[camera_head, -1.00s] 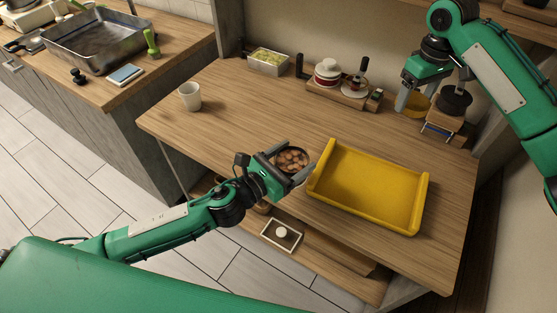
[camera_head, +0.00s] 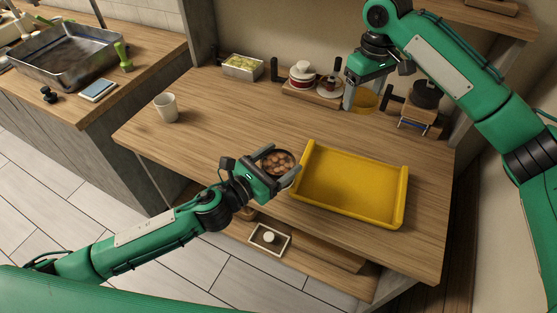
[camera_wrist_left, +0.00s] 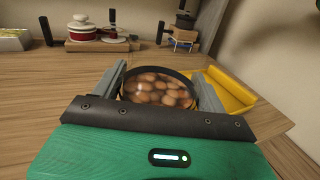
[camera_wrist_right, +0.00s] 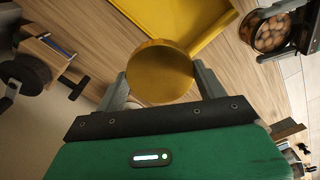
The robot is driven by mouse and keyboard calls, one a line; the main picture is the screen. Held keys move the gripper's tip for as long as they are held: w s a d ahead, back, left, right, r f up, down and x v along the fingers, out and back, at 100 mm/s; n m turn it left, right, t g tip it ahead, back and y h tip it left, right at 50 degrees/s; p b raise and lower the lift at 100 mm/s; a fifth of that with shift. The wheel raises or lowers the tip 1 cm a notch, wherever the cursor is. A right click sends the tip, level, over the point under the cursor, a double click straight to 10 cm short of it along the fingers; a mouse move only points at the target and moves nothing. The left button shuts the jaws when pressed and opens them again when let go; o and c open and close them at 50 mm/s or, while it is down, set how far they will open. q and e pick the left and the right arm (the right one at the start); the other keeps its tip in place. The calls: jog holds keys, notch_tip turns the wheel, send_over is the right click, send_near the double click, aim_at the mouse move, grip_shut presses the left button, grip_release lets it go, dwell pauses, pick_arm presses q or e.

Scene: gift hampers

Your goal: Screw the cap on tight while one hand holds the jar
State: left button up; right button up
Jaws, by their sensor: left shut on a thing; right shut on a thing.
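The open jar (camera_head: 275,163) is full of round brown things and stands on the table left of the yellow tray. My left gripper (camera_head: 273,166) is shut on the jar, one finger on each side. The left wrist view shows the jar's open top and its contents (camera_wrist_left: 158,90). The gold cap (camera_wrist_right: 160,71) is a round disc between the fingers of my right gripper (camera_wrist_right: 160,82), which is shut on it. In the head view the cap (camera_head: 366,101) is at the back of the table, apart from the jar.
The yellow tray (camera_head: 350,187) lies right of the jar. A white cup (camera_head: 166,107), a container of green food (camera_head: 243,67), a red-and-white pot (camera_head: 301,73) and a wooden stand with a dark pot (camera_head: 426,95) are further back. The table's left middle is clear.

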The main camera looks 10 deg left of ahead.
jog(key=s+a, duration=0.5)
jog(key=a, duration=0.5)
send_over(278, 151)
jog(key=shift+a+r, duration=0.1)
jog(key=shift+r, duration=0.1)
jog(key=shift+f, duration=2)
jog(key=shift+f, duration=0.1)
jog(key=shift+f, duration=0.75)
jog(key=shift+f, duration=0.6)
